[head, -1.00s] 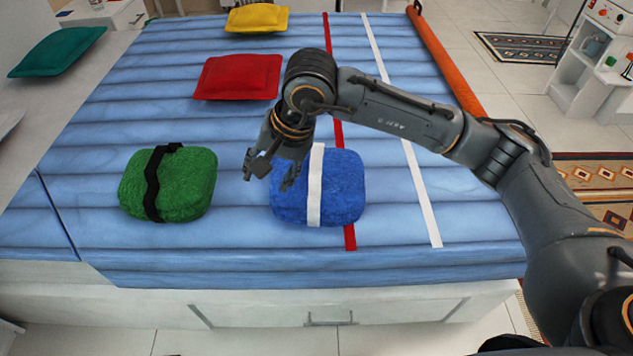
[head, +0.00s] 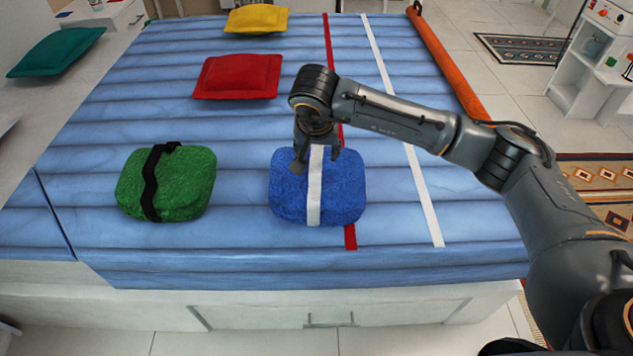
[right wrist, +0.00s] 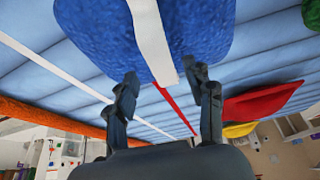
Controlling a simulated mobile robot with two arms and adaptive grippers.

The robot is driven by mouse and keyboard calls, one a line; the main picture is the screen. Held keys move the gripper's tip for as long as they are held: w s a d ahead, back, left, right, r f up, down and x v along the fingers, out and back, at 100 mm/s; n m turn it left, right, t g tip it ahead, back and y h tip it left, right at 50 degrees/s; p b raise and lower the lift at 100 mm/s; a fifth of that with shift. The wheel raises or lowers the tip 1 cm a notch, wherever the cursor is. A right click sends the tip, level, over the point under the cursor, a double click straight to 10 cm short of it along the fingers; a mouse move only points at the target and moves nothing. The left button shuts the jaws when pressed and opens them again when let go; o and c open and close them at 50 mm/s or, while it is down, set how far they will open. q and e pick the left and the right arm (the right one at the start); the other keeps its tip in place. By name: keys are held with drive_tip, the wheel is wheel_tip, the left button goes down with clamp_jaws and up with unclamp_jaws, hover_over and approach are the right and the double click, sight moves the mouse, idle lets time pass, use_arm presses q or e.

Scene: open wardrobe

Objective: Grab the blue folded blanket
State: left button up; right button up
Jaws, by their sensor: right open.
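The blue folded blanket (head: 341,192) with a white band lies on the near part of the blue bed (head: 240,245). My right gripper (head: 317,165) is over its far edge, pointing down, with its fingers spread and nothing between them. In the right wrist view the two fingers (right wrist: 160,88) are apart, with the blue blanket (right wrist: 105,38) and its white band just beyond the tips. I cannot tell whether the fingers touch it. My left gripper is not in view.
A green folded blanket (head: 190,185) with a black strap lies to the left on the bed. A red pillow (head: 238,76) and a yellow pillow (head: 257,19) lie farther back. A teal pillow (head: 56,51) is at far left. An orange roll (head: 445,60) runs along the right edge.

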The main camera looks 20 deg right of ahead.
sight(316, 158)
drive_tip(key=x, duration=0.3)
drive_tip(key=shift+w+a+f, duration=0.15)
drive_tip(key=shift+f, duration=0.25)
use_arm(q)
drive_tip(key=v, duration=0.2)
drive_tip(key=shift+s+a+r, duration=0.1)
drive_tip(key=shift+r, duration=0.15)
use_arm(e)
clamp_jaws()
